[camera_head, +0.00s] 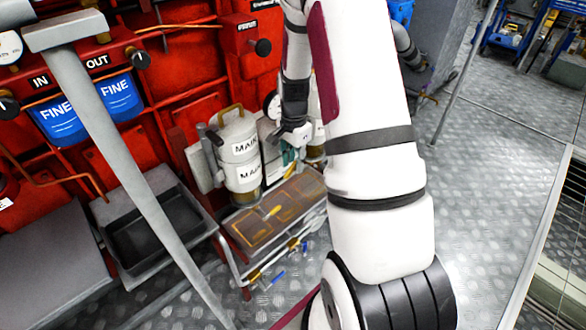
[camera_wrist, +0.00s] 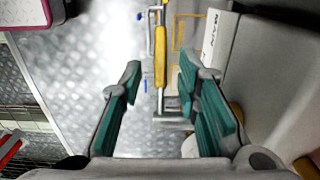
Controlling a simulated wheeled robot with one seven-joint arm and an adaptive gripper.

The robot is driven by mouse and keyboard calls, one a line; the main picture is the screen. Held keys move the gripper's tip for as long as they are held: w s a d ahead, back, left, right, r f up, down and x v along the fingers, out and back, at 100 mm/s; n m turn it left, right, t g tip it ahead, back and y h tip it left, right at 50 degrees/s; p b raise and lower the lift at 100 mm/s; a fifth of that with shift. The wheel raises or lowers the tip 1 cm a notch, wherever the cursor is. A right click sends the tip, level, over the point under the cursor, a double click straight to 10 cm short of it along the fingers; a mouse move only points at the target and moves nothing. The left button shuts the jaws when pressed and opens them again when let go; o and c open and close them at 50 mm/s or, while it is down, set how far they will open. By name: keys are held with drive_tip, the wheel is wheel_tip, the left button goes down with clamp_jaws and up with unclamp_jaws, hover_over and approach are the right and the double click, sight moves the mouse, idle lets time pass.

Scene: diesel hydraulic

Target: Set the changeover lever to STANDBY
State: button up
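A small yellow piece over the tray (camera_head: 272,211) may be the same part. No STANDBY mark is readable.
The tray (camera_head: 238,232) has blue- and yellow-handled valves below. A grey post (camera_head: 130,165) crosses the left foreground, before the red machine (camera_head: 180,60). Open plate floor (camera_head: 490,180) lies right.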

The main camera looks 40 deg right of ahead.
drive_tip(key=shift+f, duration=1.05)
clamp_jaws()
